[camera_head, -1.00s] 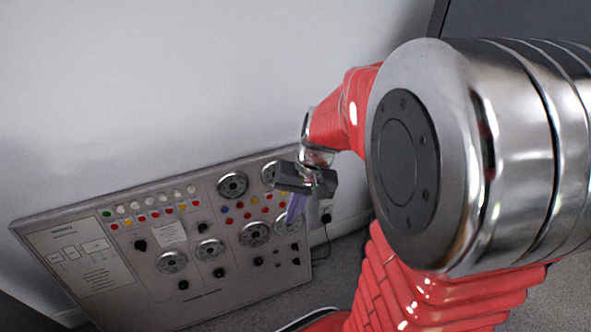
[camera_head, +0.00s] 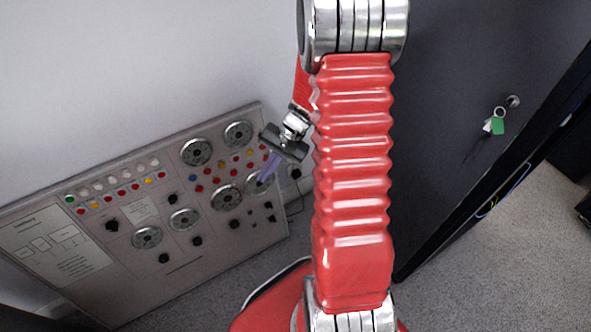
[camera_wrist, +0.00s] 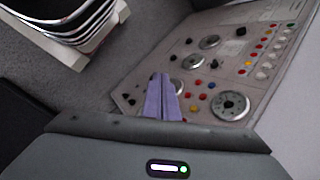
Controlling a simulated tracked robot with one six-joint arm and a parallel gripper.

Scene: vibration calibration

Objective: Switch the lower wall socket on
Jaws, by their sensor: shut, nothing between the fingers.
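My gripper (camera_head: 264,180) is shut and empty, its purple fingers together and pointing down in front of the right part of the grey control panel in the head view. In the wrist view the closed fingers (camera_wrist: 162,80) show against the panel too; whether they touch it I cannot tell. A dark plug (camera_head: 296,174) shows on the wall just right of the panel, beside my arm, with a thin cable below it. The wall sockets themselves are mostly hidden behind my red arm, so their switches cannot be made out.
The control panel (camera_head: 95,290) with dials, knobs and coloured buttons leans at the wall. A dark cabinet (camera_head: 440,130) with keys (camera_head: 497,122) in its lock stands at right. Grey carpet (camera_head: 480,270) lies in front of the cabinet.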

